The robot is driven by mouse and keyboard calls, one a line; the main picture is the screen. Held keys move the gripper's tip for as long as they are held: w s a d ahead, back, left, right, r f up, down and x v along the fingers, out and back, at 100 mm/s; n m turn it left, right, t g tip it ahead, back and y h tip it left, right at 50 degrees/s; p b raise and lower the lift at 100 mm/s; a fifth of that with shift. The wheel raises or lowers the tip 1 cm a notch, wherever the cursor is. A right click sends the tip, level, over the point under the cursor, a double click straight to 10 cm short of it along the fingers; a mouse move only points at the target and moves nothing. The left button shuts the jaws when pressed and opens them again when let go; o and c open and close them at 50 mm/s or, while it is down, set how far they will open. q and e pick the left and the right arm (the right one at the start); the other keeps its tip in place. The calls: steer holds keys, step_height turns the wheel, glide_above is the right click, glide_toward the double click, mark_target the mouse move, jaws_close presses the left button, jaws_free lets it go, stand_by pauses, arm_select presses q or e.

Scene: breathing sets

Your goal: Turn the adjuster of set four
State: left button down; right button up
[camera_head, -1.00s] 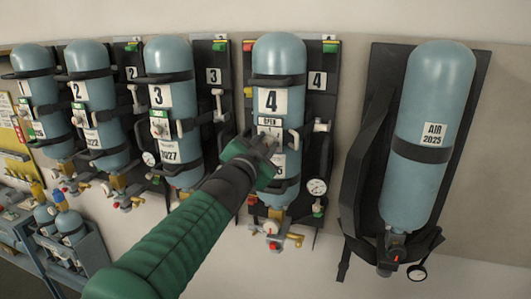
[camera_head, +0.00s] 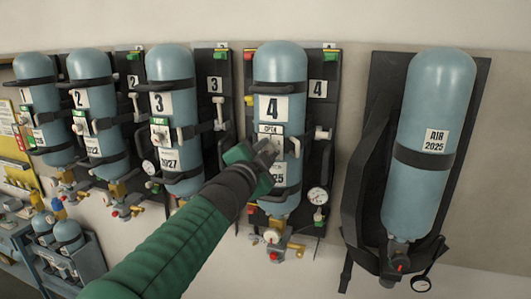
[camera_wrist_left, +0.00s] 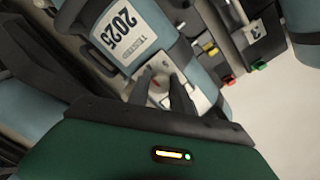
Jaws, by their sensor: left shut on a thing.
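Set four is a blue-grey cylinder (camera_head: 280,64) with a "4" label (camera_head: 273,107) on a dark back plate. Its adjuster is on a small pale panel at the front, below an "OPEN" label (camera_head: 270,129). My left gripper (camera_head: 266,152) is at this panel, its arm coming from the lower left, and hides most of the adjuster in the head view. The gripper is shut on this knob. My right gripper is not in view.
Set three (camera_head: 170,64) and further sets stand close on the left. A gauge (camera_head: 317,196) and valve fittings (camera_head: 275,241) are at set four's lower end. A larger "AIR 2025" cylinder (camera_head: 432,95) hangs on the right. Bare wall shows above the sets.

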arm_select(q)
steer(key=c, duration=1.3)
jaws_free()
steer(key=shift+s+d, duration=0.1)
steer(key=shift+c, duration=0.2)
steer(key=shift+o, duration=1)
steer(key=shift+s+d, duration=0.1)
steer(key=shift+s, duration=0.05)
steer(key=b+v, duration=0.5)
steer(key=v, duration=1.1)
steer(key=shift+s+a, duration=0.2)
steer(key=shift+s, duration=0.15)
